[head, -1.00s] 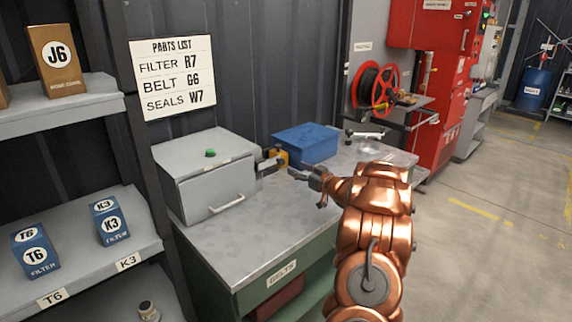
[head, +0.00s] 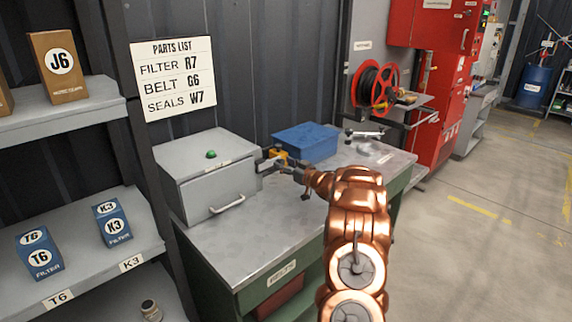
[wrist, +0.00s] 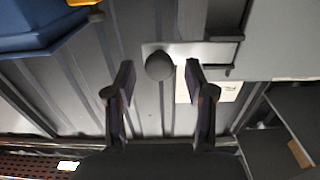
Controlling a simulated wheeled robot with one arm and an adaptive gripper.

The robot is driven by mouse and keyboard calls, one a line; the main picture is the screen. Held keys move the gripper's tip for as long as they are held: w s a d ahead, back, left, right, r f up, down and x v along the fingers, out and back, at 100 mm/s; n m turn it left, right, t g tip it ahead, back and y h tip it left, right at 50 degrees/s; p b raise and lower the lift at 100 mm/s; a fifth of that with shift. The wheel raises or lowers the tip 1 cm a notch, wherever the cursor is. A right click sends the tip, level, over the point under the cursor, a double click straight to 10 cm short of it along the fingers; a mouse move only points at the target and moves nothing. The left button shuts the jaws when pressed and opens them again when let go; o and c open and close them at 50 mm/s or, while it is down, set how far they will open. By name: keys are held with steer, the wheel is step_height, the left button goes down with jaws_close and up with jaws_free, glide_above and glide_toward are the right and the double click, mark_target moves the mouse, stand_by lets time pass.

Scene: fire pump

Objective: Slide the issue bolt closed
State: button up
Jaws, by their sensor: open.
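The issue bolt (wrist: 190,54) shows in the wrist view as a pale metal bar with a dark round knob (wrist: 159,66) at its end. It reaches out from the side of the grey box (head: 216,184). My gripper (wrist: 158,82) is open, with one finger on each side of the knob. I cannot tell whether the fingers touch it. In the head view my gripper (head: 283,164) is at the right side of the box, and it partly hides the bolt.
The box has a green button on top and a front handle (head: 228,204). The bench top (head: 270,219) in front is clear. Shelves (head: 92,258) stand at left.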

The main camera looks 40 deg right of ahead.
jaws_close()
stand_by(0.4)
